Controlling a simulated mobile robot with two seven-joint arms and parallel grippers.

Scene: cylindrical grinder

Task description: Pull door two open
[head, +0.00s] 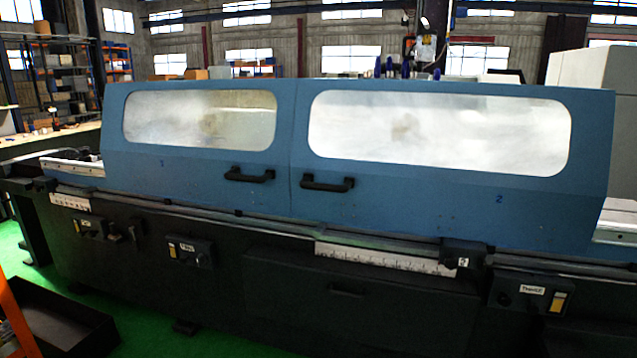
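Door two (455,203) is the blue right-hand door of the grinder, marked with a small "2" and fitted with a wide, clouded window. Its black bar handle (328,184) sits near its left edge, below the window. Door one (195,178) is the blue left-hand door, marked "1", with its own black handle (250,175) near its right edge. The two doors meet at a narrow vertical seam between the handles, and both look closed. Neither of my grippers shows in the head view.
A rail with a scale strip (385,259) runs along the machine front below the doors. Control boxes (530,293) stick out from the dark base. A black open bin (62,318) stands on the green floor at lower left. Shelves (65,75) stand far back left.

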